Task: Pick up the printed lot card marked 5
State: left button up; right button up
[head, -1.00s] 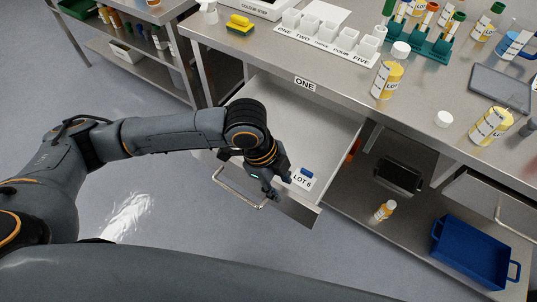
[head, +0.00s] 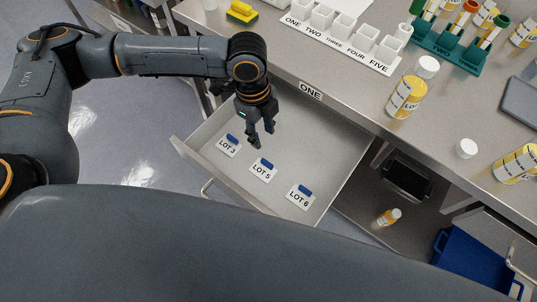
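The printed lot card marked 5 (head: 262,173) lies in the open drawer (head: 320,157), a white card with a blue piece on its upper edge. The LOT 3 card (head: 227,148) lies to its left and the LOT 6 card (head: 299,201) to its right; both look alike. My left gripper (head: 263,138) points down over the drawer, behind the LOT 5 card in the picture. Its two fingers are apart with nothing between them. It appears to be above the drawer floor and not touching any card. My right gripper is not in view.
The steel counter (head: 340,80) with the label ONE (head: 310,91) overhangs the drawer's back. Bottles, a labelled cup row (head: 340,40) and a green tube rack (head: 446,46) stand on it. A blue tray (head: 470,262) sits at lower right. The drawer's right part is bare.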

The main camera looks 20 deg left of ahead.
pick_arm(q)
send_over(267, 163)
jog(key=f, duration=0.7)
jog(key=shift+w+a, duration=0.15)
jog(key=shift+a, duration=0.2)
jog(key=shift+f, duration=0.3)
jog(key=f, duration=0.4)
jog(key=shift+d+p, duration=0.2)
jog(key=shift+p, duration=0.15)
jog(key=shift+f, duration=0.6)
grip_shut()
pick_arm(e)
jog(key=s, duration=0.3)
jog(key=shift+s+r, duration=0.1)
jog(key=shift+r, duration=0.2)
